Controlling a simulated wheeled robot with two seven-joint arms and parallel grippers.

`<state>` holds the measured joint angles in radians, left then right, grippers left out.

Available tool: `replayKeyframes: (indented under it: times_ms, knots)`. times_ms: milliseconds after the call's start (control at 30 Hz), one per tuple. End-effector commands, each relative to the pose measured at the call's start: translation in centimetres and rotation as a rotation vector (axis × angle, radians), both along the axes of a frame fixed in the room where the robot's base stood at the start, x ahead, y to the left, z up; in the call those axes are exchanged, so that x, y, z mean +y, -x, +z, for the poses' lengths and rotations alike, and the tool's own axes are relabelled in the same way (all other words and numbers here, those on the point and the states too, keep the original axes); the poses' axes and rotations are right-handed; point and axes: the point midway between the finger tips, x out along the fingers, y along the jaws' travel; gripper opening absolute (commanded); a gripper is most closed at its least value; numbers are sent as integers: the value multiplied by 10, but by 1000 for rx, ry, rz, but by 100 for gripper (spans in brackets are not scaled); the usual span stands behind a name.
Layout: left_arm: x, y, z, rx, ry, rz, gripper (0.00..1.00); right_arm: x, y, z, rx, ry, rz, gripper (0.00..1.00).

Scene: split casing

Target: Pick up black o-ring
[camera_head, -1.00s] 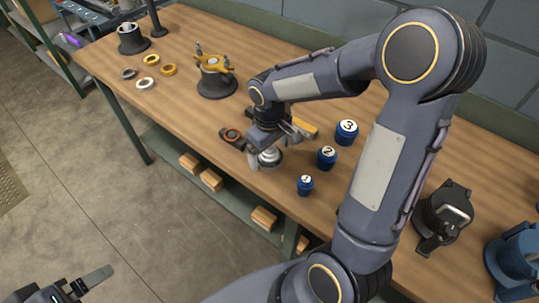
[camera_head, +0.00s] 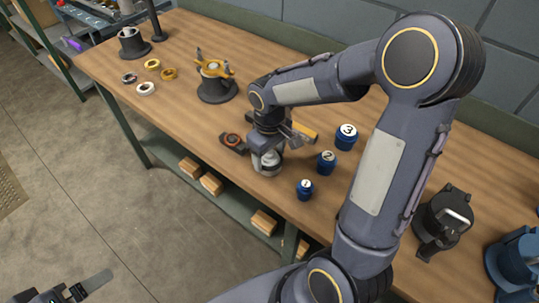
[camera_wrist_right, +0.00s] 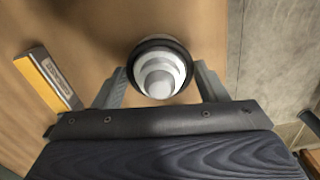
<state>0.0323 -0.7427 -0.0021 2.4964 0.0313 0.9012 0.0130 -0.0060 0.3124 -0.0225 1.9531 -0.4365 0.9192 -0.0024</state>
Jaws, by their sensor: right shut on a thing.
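A black o-ring (camera_wrist_right: 162,41) shows in the right wrist view as a dark band around a stepped silver-white cone (camera_wrist_right: 160,78). My right gripper (camera_wrist_right: 160,85) has one finger on each side of this ring and is shut on it; the finger tips are partly hidden behind the ring. In the head view the right gripper (camera_head: 268,158) is low over the table at the cone (camera_head: 269,168), whose upper part it hides. I cannot tell whether the ring is clear of the cone. My left gripper (camera_head: 85,287) is at the lower left, away from the table, with its jaws unclear.
Blue numbered pieces (camera_head: 327,162) stand right of the gripper. A dark part with an orange-red ring (camera_head: 232,140) lies just left of it. A yellow-ended tool (camera_wrist_right: 50,80) lies close by. A fixture with yellow arms (camera_head: 216,82) and several loose rings (camera_head: 146,88) are further left.

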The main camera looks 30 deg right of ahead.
Motion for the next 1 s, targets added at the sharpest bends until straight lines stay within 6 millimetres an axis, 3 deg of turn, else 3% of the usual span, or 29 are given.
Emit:
replayKeyframes:
  times_ms: [267, 567, 800, 1000]
  knots:
    - [0, 0, 4, 0, 0, 0, 90, 0, -1, 37, -8, 0, -1, 45]
    - [0, 0, 0, 0, 0, 0, 90, 28, 46, 98, -9, 0, 3, 45]
    - [0, 0, -6, 0, 0, 0, 90, 56, 91, 118, -5, 0, 4, 45]
    - [0, 0, -7, 0, 0, 0, 90, 69, 112, 129, -2, 0, 2, 45]
